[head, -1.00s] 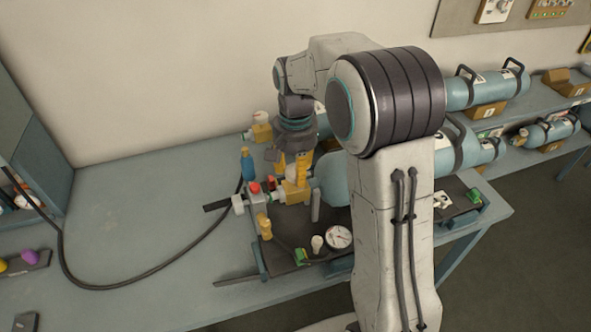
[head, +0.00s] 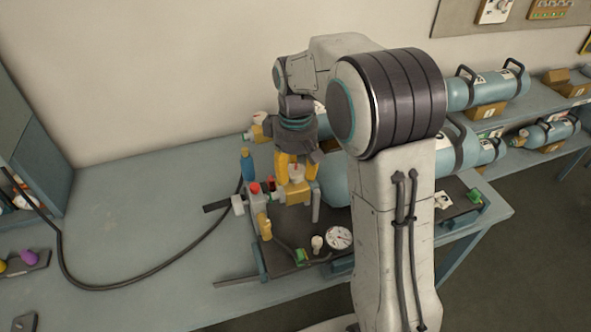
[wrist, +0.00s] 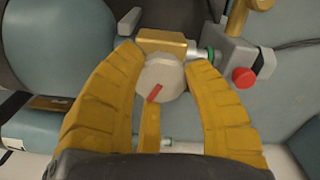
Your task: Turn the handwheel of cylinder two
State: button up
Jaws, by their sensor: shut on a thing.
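The handwheel (wrist: 160,78) is a pale round knob with a red mark, on a brass valve block (wrist: 165,44) at the end of a blue cylinder (wrist: 62,45). My gripper (wrist: 163,66) points down with its yellow fingers shut on the handwheel, one on each side. In the head view my gripper (head: 297,180) is over the brass valve (head: 293,194), and the pale wheel shows between the fingers. The cylinder (head: 335,180) lies on its side, partly hidden by my arm. I cannot read a number on it.
Beside the valve are a grey block with a red button (wrist: 244,78), a blue bottle (head: 247,164) and a black hose (head: 130,280). A round gauge (head: 339,237) sits on the dark panel in front. More cylinders (head: 490,87) lie on racks at right. The bench at left is mostly clear.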

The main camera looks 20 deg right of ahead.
jog(key=n, duration=0.5)
jog(key=shift+s+f+n, duration=0.1)
jog(key=shift+n, duration=0.2)
jog(key=n, duration=1.1)
jog(key=shift+n, duration=0.4)
jog(key=n, duration=0.4)
jog(key=shift+n, duration=0.7)
jog(key=o, duration=1.2)
jog(key=shift+r, duration=0.2)
